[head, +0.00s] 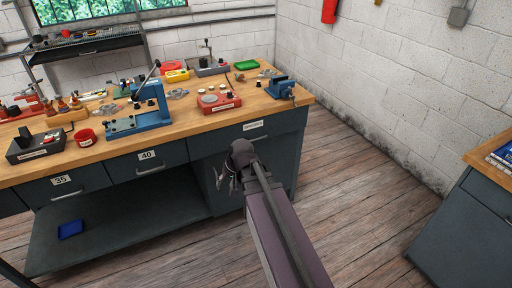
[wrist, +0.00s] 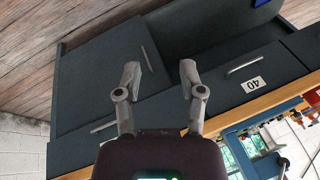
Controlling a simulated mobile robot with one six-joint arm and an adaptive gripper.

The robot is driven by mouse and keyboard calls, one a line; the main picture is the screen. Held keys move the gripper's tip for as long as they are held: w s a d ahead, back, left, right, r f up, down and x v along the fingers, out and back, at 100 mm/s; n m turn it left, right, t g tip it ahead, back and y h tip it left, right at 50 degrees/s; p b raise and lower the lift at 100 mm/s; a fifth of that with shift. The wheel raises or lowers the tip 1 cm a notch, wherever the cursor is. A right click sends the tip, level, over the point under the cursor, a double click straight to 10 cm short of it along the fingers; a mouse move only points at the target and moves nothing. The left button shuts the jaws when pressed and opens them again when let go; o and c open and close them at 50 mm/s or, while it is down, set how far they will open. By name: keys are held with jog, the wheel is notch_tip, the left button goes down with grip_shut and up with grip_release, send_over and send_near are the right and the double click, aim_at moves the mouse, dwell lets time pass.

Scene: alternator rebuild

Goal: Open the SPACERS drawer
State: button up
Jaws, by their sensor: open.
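The SPACERS drawer (head: 280,126) is the dark grey drawer at the bench's right end, with a white label (head: 253,125) whose small print is hard to read. It looks shut, flush with the bench front. My gripper (head: 228,182) is open and empty, in front of the cupboard below that drawer. In the wrist view, my open fingers (wrist: 159,72) point at the bench front, turned upside down. A drawer front there, with a bar handle (wrist: 103,127), appears to be the same drawer. My gripper is apart from this handle and partly covers the drawer front.
The drawer marked 40 (head: 147,168) is left of it, and the drawer marked 35 (head: 66,187) farther left. A cupboard door handle (wrist: 148,60) is near my fingers. A blue tray (head: 70,229) lies on the low shelf. Wooden floor (head: 360,195) is free to the right.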

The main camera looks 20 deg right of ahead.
jog(key=w+d+f+m+t+y+b, duration=0.1)
jog(key=w+d+f+m+t+b, duration=0.1)
jog(key=w+b, duration=0.15)
jog(key=w+d+f+m+t+y+b, duration=0.1)
jog(key=w+d+f+t+b, duration=0.15)
jog(key=w, duration=0.25)
jog(key=w+d+f+m+t+h+b, duration=0.2)
jog(key=w+d+m+t+b, duration=0.2)
jog(key=d, duration=0.7)
jog(key=w+d+f+m+t+h+b, duration=0.2)
jog(key=w+d+m+b, duration=0.4)
jog(key=d+b, duration=0.4)
jog(key=shift+w+d+f+m+t+b, duration=0.2)
jog(key=shift+d+m+t+b, duration=0.15)
jog(key=shift+d+m+t, duration=0.45)
jog(key=shift+w+a, duration=0.1)
jog(key=shift+a, duration=0.05)
jog(key=b+x, duration=0.3)
jog(key=x, duration=1)
jog(key=shift+w, duration=0.3)
grip_shut()
